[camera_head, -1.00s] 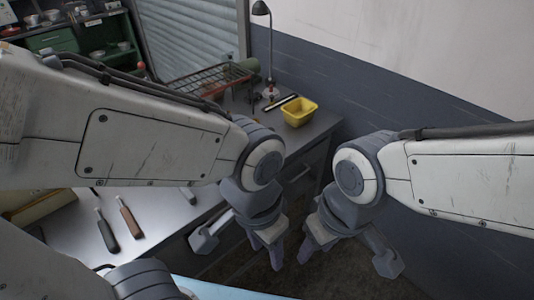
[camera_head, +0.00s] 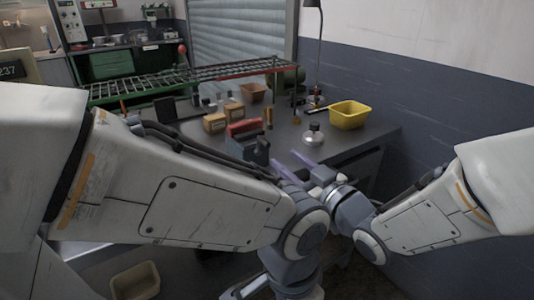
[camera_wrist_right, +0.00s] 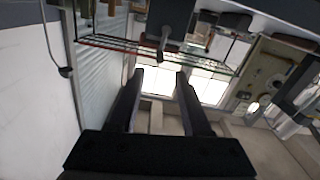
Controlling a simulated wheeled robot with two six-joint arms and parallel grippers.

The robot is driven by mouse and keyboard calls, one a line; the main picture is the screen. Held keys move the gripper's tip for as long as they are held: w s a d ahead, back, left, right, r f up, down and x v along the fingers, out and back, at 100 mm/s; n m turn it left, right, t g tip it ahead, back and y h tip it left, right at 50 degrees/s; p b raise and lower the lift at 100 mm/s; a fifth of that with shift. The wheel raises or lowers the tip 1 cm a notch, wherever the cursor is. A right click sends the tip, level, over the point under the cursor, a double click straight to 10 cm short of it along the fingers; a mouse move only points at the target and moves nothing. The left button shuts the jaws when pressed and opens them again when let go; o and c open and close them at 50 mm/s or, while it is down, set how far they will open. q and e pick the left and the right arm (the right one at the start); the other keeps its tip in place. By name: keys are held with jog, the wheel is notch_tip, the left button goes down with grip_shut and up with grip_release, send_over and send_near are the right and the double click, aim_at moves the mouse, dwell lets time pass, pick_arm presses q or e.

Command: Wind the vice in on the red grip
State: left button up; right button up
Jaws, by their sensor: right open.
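A blue-grey block that looks like the vice (camera_head: 255,150) stands on the bench near its front edge. A red part (camera_head: 243,127), perhaps the red grip, shows at its top. My right gripper (camera_head: 296,166) is just right of the vice, its purple fingers apart and pointing toward the bench. No contact with the vice can be made out. In the right wrist view my right gripper (camera_wrist_right: 162,82) is open with nothing between its fingers. My left arm covers the bench's front left, and its gripper jaws are below the picture.
A yellow bin (camera_head: 349,115) and a small metal-topped flask (camera_head: 313,134) stand on the bench (camera_head: 345,145) to the right. Small cardboard boxes (camera_head: 215,122) stand behind the vice. A wire rack (camera_head: 180,80) spans the back. My forearms are close together.

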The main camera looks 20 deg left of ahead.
aim_at(270, 147)
jog(key=p+x, duration=0.1)
jog(key=x, duration=0.9)
grip_shut()
